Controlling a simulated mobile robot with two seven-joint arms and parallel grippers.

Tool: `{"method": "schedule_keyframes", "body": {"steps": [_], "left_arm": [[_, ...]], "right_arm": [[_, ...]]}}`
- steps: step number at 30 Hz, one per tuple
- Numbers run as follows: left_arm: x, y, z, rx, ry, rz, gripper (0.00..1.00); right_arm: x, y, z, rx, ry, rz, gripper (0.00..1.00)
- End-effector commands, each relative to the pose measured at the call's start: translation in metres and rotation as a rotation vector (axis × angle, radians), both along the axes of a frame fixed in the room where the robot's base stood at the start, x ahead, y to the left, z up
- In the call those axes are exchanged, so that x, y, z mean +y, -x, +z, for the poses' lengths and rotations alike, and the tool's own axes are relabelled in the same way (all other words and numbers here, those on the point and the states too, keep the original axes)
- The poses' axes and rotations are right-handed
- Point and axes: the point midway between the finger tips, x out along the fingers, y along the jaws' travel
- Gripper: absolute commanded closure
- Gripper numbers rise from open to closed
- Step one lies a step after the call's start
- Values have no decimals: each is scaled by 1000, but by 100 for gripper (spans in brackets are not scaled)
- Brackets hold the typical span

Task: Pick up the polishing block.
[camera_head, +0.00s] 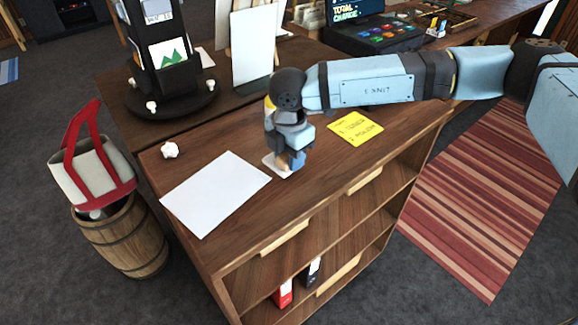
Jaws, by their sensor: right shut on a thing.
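My right arm reaches in from the right, and its gripper (287,158) points down at the wooden counter (230,245). It is shut on a small block, taken to be the polishing block (297,163), of which a brownish part and a pale part show low beside the fingers. Most of the block is hidden by the gripper. I cannot tell whether it touches the counter top or is just above it. My left gripper is not in view.
A white paper sheet (215,193) lies left of the gripper, with a crumpled paper ball (170,150) behind it. A yellow note (355,128) lies to the right. A black display stand (160,85) and white panel (252,50) stand behind. A barrel (125,240) carries a red-handled bag.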

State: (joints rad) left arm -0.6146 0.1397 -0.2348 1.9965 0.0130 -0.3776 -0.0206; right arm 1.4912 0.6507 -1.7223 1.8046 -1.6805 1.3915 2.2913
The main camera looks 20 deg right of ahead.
Motion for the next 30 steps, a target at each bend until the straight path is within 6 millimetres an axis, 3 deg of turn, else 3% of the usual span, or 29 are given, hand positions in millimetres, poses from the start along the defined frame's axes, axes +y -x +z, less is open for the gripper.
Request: {"method": "schedule_keyframes", "body": {"steps": [9, 15, 22, 26, 30], "left_arm": [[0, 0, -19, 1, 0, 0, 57], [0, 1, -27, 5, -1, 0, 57], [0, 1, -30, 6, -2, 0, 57], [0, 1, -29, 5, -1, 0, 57], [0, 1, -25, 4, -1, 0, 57]], "right_arm": [[0, -1, 89, -5, -1, 1, 88], [0, 0, 135, -3, 0, 1, 88], [0, 0, 161, -1, 0, 1, 88], [0, 0, 164, 1, 0, 25, 88], [-3, 0, 161, 2, -2, 164, 88]]}}
